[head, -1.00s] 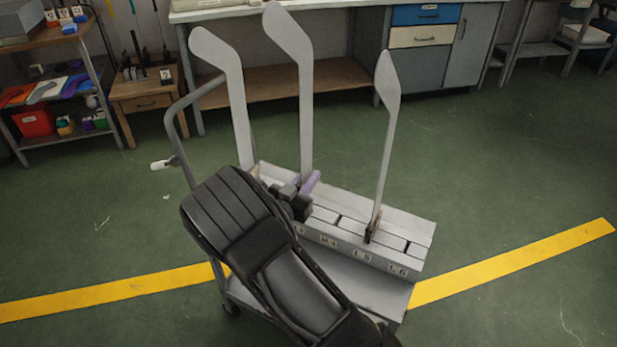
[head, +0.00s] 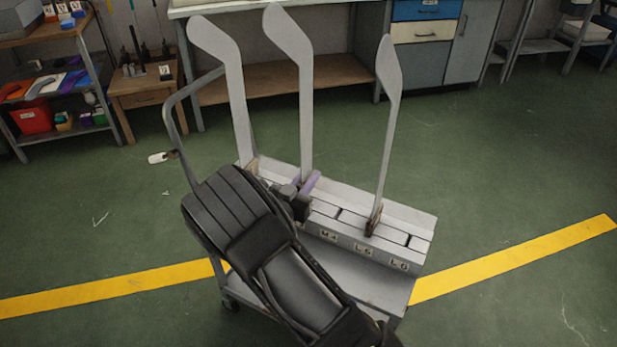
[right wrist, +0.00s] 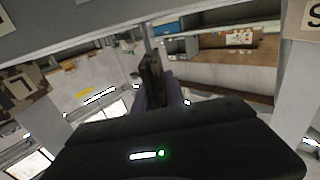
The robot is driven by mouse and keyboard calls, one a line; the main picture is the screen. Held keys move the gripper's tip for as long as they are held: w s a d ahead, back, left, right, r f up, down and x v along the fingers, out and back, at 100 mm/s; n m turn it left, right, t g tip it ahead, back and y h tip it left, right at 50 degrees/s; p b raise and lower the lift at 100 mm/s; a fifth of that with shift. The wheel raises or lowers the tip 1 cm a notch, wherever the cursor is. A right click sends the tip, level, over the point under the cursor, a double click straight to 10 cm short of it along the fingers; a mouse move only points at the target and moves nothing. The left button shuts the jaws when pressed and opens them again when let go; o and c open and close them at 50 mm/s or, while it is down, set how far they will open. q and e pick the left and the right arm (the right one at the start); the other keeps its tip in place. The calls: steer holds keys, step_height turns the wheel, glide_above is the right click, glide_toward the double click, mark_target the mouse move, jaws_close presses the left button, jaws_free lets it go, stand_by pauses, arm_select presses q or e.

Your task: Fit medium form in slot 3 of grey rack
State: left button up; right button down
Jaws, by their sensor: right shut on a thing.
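A tall pale grey form (head: 293,75), which I take to be the medium one, stands upright at the middle of the grey rack (head: 418,225). My right gripper (head: 305,190) is shut at this form's foot, beside a small lavender piece (head: 312,181). My gripper and forearm cover the rack's front left part, so slot 3 and how deep the foot sits are hidden. Labels show only toward the rack's right end, one reading M 4. My left gripper is not in view.
Two other pale forms stand in the rack, one at left (head: 232,90) and one at right (head: 388,130). The rack sits on a grey cart (head: 365,285) with a bent handle (head: 170,120). A workbench (head: 270,80) stands behind.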

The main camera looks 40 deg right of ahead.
steer(key=shift+f+b, duration=1.1)
steer(key=shift+f, duration=0.4)
steer(key=c, duration=1.3)
jaws_free()
steer(key=shift+a, duration=0.1)
steer(key=v, duration=0.7)
steer(key=shift+s+a+p, duration=0.25)
steer(key=shift+p, duration=0.1)
